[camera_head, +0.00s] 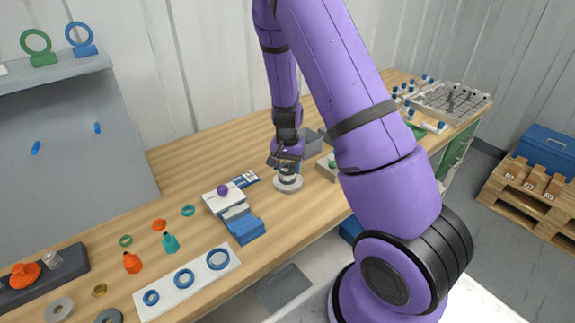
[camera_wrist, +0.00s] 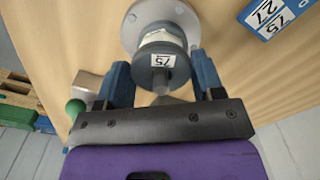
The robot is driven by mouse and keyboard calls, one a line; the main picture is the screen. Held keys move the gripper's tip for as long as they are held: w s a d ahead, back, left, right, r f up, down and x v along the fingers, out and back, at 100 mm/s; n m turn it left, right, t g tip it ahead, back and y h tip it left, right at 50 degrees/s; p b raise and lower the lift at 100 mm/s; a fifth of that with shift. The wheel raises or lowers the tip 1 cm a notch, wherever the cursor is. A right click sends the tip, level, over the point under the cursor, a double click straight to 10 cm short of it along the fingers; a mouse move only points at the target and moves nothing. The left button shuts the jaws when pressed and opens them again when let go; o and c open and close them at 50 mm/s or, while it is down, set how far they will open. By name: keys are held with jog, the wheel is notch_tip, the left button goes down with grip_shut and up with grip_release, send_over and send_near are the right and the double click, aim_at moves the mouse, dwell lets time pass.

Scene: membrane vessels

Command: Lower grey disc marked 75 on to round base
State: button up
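The grey disc (camera_wrist: 158,62) marked 75 is in the middle of the wrist view, with a short grey stem on its near side. My gripper (camera_wrist: 162,68) has its blue fingers on either side of the disc, against its edges as far as I can tell. The round base (camera_wrist: 138,18) is a pale flange with bolt holes beyond the disc. A pale cylinder stands between them; whether disc and cylinder touch is unclear. In the head view my gripper (camera_head: 287,165) is right above the round base (camera_head: 288,186) on the wooden table, hiding most of the disc.
A blue card (camera_wrist: 272,15) labelled 75 and 27 lies beside the base. A blue and white stand (camera_head: 240,222) is to the left. A grey box (camera_head: 327,165) with a green knob (camera_wrist: 75,108) is close on the other side.

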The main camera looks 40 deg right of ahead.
jog(key=o, duration=0.5)
jog(key=shift+r, duration=0.1)
notch_tip(320, 180, up, 11)
jog(key=shift+f, duration=0.15)
dwell(0.7)
